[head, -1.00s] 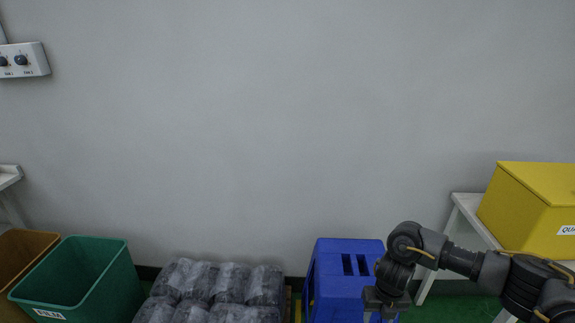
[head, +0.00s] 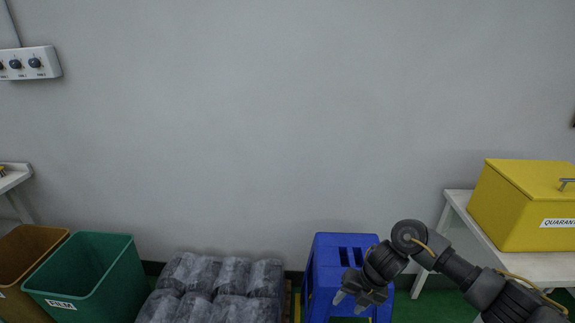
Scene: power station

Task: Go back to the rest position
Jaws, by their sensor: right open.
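My right arm comes in from the lower right. Its gripper (head: 350,301) is open and empty, with its fingers pointing down and to the left. In the picture it overlaps the front of the blue stool (head: 345,249); I cannot tell whether there is a gap, but nothing is held. My left gripper is not in view.
A yellow lidded box (head: 507,225) stands on a white table (head: 457,205) at right. Several wrapped dark bundles (head: 232,275) are stacked at bottom centre. A green bin (head: 110,270) and a brown bin (head: 27,258) stand at left. A grey wall with a switch box (head: 30,63) is behind.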

